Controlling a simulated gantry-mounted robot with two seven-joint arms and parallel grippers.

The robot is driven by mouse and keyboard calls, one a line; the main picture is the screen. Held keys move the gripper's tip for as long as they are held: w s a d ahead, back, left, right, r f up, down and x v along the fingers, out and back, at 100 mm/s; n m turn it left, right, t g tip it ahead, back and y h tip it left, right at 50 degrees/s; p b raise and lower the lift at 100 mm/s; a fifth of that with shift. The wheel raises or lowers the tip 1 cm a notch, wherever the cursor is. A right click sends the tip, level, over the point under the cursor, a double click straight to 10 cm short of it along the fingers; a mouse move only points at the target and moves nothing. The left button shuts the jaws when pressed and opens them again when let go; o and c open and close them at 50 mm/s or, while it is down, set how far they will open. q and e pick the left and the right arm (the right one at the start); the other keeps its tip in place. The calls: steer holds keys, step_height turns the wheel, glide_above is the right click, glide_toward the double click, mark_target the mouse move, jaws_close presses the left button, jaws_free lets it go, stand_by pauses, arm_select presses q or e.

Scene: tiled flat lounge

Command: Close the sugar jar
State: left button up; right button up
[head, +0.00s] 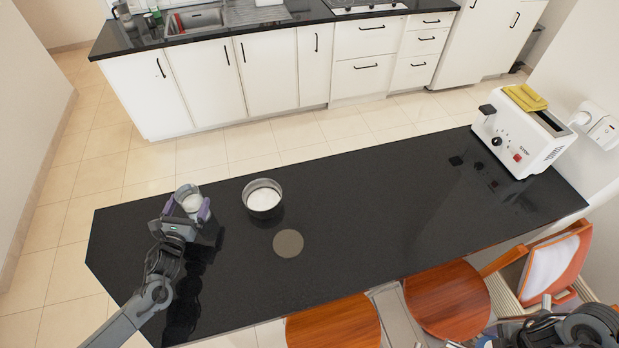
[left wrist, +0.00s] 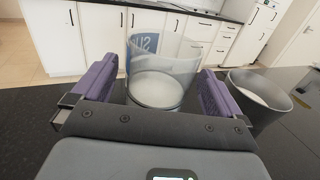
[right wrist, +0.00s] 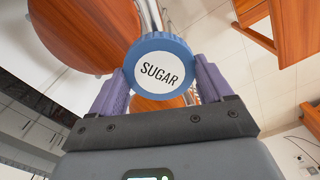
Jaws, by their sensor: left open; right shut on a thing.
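The sugar jar (head: 190,197) is a clear, uncovered glass standing on the left part of the black counter. My left gripper (head: 187,210) is open with its purple fingers on either side of it. In the left wrist view the jar (left wrist: 157,86) shows part of a blue label, and gaps show between it and the fingers. The blue lid (right wrist: 160,66), with a white disc reading SUGAR, is in my right gripper (right wrist: 158,82), shut on its rim, away from the jar. The right gripper's fingers cannot be made out in the head view.
A flat beige disc (head: 288,243) lies on the counter (head: 370,200). A white toaster (head: 524,140) stands at the far right. Orange chairs (head: 447,300) line the near edge. The counter's middle is clear.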

mark_target(189, 185)
arm_select(q)
steer(key=shift+w+r, duration=0.1)
steer(key=shift+w, duration=1.85)
arm_select(e)
steer(key=shift+f, duration=0.1)
arm_select(q)
steer(key=shift+r, duration=0.1)
steer(key=c, duration=1.4)
steer(key=shift+o, duration=0.2)
steer(key=shift+r, duration=0.2)
steer(key=shift+r, duration=1.65)
arm_select(e)
steer(key=shift+r, duration=0.25)
arm_select(q)
steer(key=shift+w+d+r, duration=0.1)
steer(key=shift+d+r, duration=0.15)
steer(key=shift+r, duration=0.05)
steer(key=w+d+r, duration=0.4)
steer(key=d+r, duration=0.2)
steer(key=d, duration=0.4)
steer(key=shift+w+r, duration=0.3)
steer(key=shift+w, duration=0.1)
arm_select(e)
steer(key=shift+f, duration=0.4)
